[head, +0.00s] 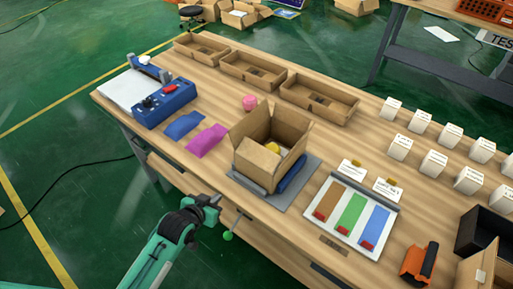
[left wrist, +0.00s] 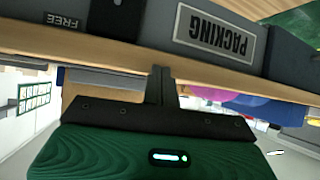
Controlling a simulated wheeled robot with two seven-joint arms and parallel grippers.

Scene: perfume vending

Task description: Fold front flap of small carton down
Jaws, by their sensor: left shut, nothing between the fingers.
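The small carton (head: 268,146) stands open on a grey mat in the middle of the table in the head view. Its side and back flaps stick up and outward. A lighter front panel (head: 258,160) faces my side; I cannot tell exactly how its flap is angled. My right gripper is not in view.
The grey mat (head: 297,193) carries the carton, with a dark blue item (head: 292,173) beside it. A colored-strip board (head: 351,216) lies to the right, magenta (head: 206,140) and blue (head: 184,125) pieces to the left. Open trays (head: 318,98) line the back. A PACKING label (left wrist: 215,34) shows on the wrist view.

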